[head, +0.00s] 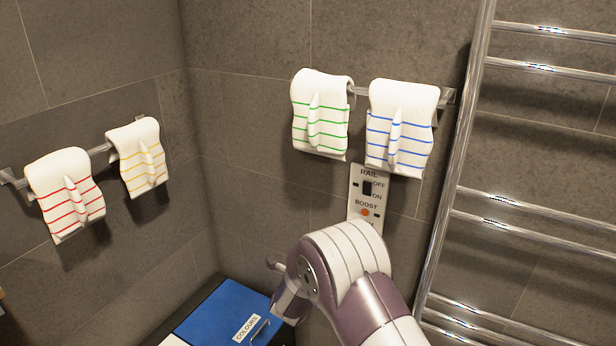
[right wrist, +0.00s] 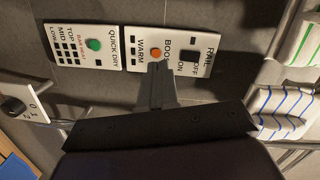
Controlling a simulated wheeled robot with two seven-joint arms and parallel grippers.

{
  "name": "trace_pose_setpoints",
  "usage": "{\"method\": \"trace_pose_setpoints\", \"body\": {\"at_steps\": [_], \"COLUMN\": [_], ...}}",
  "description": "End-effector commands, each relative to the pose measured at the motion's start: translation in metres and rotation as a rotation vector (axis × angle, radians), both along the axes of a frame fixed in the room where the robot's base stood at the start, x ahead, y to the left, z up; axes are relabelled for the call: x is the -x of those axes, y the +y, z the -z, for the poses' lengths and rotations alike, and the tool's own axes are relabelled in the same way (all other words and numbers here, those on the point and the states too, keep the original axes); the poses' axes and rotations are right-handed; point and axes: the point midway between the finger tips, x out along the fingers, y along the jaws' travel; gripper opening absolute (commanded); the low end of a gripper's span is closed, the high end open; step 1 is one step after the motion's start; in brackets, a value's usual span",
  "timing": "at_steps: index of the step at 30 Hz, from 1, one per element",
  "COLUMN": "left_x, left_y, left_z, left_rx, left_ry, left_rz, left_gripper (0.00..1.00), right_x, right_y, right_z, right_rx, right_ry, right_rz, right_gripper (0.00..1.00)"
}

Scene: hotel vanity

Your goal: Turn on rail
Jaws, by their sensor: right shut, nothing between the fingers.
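The white RAIL panel (head: 356,205) is on the tiled wall below the green- and blue-striped towels. Its black rocker switch (head: 367,188) sits beside the OFF and ON labels; I cannot tell which way it is set. In the right wrist view the panel appears turned, with the rocker (right wrist: 190,56) right of an orange BOOST button (right wrist: 156,54). My right gripper (right wrist: 159,72) is shut and empty, its tips overlapping the panel's edge just below the orange button; contact cannot be told. In the head view my right arm hides the panel's lower part. My left gripper is out of view.
A QUICK DRY panel with a green button (right wrist: 94,45) adjoins the rail panel. A dial (right wrist: 14,106) is at left. A chrome towel rail (head: 455,185) stands right of the panel. A blue box (head: 215,315) is low, left of my arm.

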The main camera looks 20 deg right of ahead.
Motion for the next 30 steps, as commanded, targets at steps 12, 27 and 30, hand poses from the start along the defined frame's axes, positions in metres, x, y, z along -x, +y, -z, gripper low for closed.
{"method": "trace_pose_setpoints", "body": {"at_steps": [12, 27, 30], "left_x": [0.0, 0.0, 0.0], "left_y": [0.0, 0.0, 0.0], "left_z": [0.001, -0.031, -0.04], "left_rx": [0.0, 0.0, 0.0], "left_ry": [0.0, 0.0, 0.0], "left_rz": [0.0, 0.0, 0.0], "left_gripper": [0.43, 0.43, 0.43], "right_x": [0.016, -0.022, -0.036], "right_y": [-0.018, -0.064, -0.081], "right_z": [-0.042, -0.053, -0.055], "right_rx": [-0.037, -0.035, -0.035], "right_ry": [-0.304, -0.3, -0.299], "right_rz": [0.127, 0.129, 0.129], "right_gripper": [0.0, 0.0, 0.0]}}
